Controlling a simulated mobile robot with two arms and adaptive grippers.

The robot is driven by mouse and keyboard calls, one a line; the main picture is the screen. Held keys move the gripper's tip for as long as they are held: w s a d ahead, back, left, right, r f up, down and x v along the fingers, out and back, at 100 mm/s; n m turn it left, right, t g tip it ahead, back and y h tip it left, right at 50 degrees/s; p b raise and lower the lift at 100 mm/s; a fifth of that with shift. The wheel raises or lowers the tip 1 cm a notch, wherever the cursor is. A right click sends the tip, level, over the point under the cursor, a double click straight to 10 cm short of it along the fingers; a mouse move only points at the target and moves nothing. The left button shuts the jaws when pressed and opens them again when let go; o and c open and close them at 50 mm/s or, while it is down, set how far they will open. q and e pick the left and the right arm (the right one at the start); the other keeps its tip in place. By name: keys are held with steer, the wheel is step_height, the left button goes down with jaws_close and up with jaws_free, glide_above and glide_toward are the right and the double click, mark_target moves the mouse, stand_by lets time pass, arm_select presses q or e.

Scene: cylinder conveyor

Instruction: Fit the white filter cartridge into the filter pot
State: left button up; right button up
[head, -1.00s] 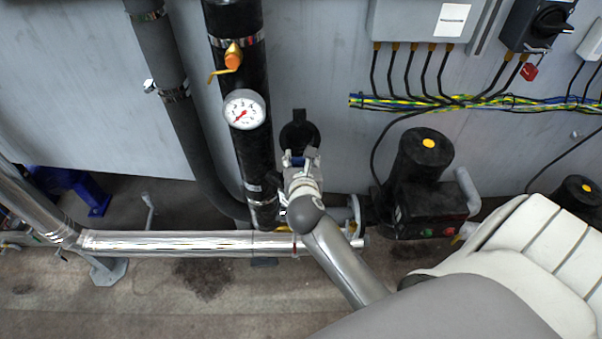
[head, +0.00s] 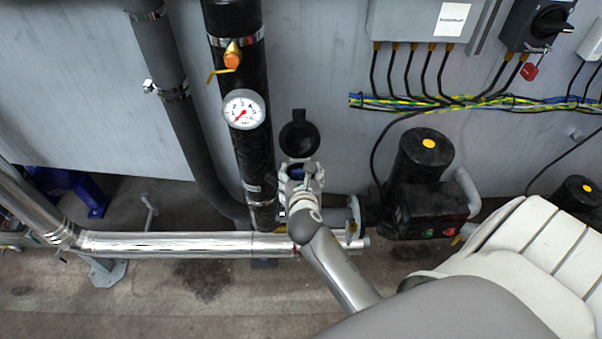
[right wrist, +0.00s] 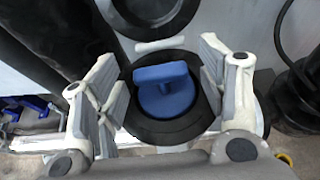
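The filter pot (right wrist: 140,126) is a round black housing with a wide rim in the right wrist view. A blue cap with a raised handle (right wrist: 165,90) sits inside the rim. No white cartridge body shows; whatever is below the blue cap is hidden. My right gripper (right wrist: 165,88) is open, with a finger on each side of the blue cap and a visible gap to it. In the head view my right gripper (head: 301,172) is over the pot, with a bit of blue between its fingers. My left gripper is not in view.
The round black lid (head: 299,134) stands open behind the pot. A black pipe with a pressure gauge (head: 244,109) rises close on the left. A black pump (head: 425,185) stands to the right, and a shiny horizontal pipe (head: 180,243) runs at the lower left.

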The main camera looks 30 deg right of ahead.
steer(key=shift+r, duration=0.15)
steer(key=b+v, duration=0.1)
steer(key=v, duration=1.1)
steer(key=shift+s, duration=0.1)
